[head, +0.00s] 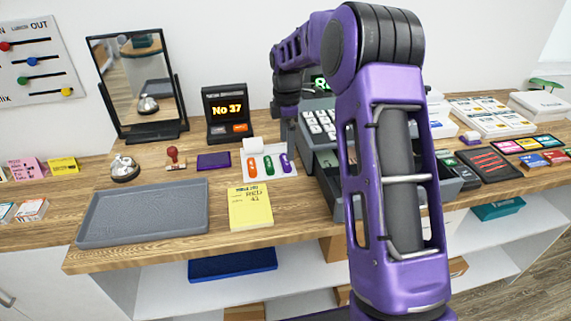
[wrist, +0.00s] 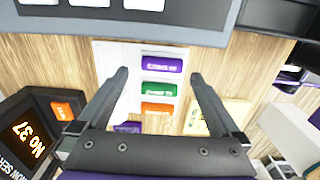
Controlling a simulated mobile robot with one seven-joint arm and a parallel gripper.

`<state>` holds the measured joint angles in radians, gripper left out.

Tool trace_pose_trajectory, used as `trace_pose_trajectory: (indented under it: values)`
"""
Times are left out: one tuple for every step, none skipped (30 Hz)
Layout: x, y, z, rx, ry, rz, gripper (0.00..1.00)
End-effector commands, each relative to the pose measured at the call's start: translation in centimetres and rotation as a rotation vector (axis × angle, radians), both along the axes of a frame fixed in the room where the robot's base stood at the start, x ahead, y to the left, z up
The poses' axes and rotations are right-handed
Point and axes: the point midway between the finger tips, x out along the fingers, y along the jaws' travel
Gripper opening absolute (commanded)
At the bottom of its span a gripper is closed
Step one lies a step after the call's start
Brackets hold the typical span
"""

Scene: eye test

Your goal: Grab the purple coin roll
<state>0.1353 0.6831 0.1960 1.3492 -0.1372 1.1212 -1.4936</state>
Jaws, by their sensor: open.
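The purple coin roll (head: 286,163) lies on a white tray (head: 262,178) on the counter, to the right of a green roll (head: 268,165) and an orange roll (head: 252,168). In the wrist view the purple roll (wrist: 161,63) is the farthest of the three, beyond the green roll (wrist: 161,90) and orange roll (wrist: 158,108). My gripper (wrist: 159,75) is open and empty. Its fingertips appear either side of the row, near the purple and green rolls. I cannot tell its exact height; no contact shows.
The cash register (head: 320,125) stands close behind and right of the tray. A "No 37" display (head: 228,112) is behind left. A purple pad (head: 214,161), a red-handled stamp (head: 174,156), a yellow pad (head: 250,207) and a grey tray (head: 143,214) lie around.

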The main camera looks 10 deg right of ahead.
Motion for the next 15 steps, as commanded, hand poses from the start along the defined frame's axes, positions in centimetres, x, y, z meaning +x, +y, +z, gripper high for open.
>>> trace_pose_trajectory:
  values:
    - [-0.2,0.1,-0.8,0.000,0.004,0.001,1.00]
    - [-0.3,0.2,-1.3,0.000,0.005,0.001,1.00]
    - [-0.4,0.4,-2.0,0.000,0.005,0.001,1.00]
    - [-0.4,0.5,-2.4,0.000,0.006,0.002,1.00]
    - [-0.5,0.5,-2.8,0.000,0.004,0.002,1.00]
    - [-0.4,0.5,-3.4,0.000,0.004,0.001,1.00]
    - [-0.4,0.5,-3.8,0.000,0.004,0.001,1.00]
    - [-0.4,0.5,-4.1,0.000,0.004,0.001,1.00]
    - [-0.4,0.5,-4.4,0.000,0.003,0.001,1.00]
    - [-0.4,0.5,-4.6,0.000,0.003,0.001,1.00]
    - [-0.4,0.5,-4.7,0.000,0.002,0.000,1.00]
    - [-0.4,0.5,-4.8,0.000,0.002,0.000,1.00]
    - [-0.4,0.5,-4.8,0.000,0.002,0.000,1.00]
    - [-0.4,0.5,-4.8,0.000,0.002,0.000,1.00]
    - [-0.4,0.5,-4.8,0.000,0.001,0.000,1.00]
